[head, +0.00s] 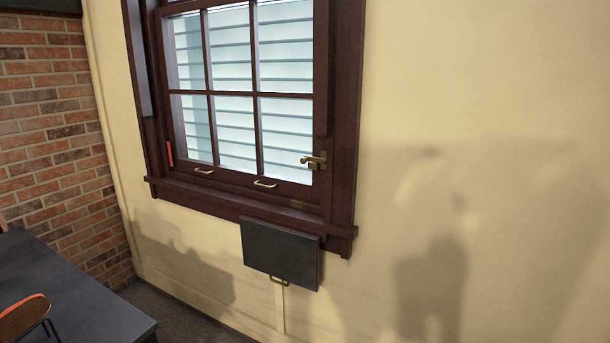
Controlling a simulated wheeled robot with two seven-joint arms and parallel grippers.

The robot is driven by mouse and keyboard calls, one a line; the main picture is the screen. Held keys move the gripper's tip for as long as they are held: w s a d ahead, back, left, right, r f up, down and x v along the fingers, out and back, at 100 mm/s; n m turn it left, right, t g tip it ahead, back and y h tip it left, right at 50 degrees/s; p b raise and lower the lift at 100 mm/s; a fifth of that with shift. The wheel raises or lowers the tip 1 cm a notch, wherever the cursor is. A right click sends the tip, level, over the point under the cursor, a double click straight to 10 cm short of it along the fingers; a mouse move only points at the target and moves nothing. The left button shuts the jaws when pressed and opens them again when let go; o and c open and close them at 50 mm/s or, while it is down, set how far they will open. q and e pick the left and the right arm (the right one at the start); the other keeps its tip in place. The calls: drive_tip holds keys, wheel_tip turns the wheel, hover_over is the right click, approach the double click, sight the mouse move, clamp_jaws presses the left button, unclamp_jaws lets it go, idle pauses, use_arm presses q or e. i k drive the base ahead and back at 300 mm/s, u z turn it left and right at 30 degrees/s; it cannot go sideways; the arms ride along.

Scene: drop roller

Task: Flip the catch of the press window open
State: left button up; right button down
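The press window (236,92) is a dark brown wooden sash with several panes, set in the wall. A brass catch (314,161) sits at the lower right of the sash, beside the right frame post; its exact lever position is too small to tell. Two brass pull handles, a left one (204,171) and a right one (265,184), are on the sash's bottom rail. A small brass plate (296,204) shows low on the right. The sash appears to be down. Neither of my grippers is in view.
A dark grey box or panel (279,254) with a handle hangs below the sill (250,214). A dark table (70,295) with an orange-and-brown chair (24,316) stands at lower left, near a brick wall (50,120). The cream wall (480,90) to the right is bare.

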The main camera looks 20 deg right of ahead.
sight(303, 160)
drive_tip(key=z, duration=0.15)
drive_tip(key=i, duration=1.75)
drive_tip(key=u, duration=0.3)
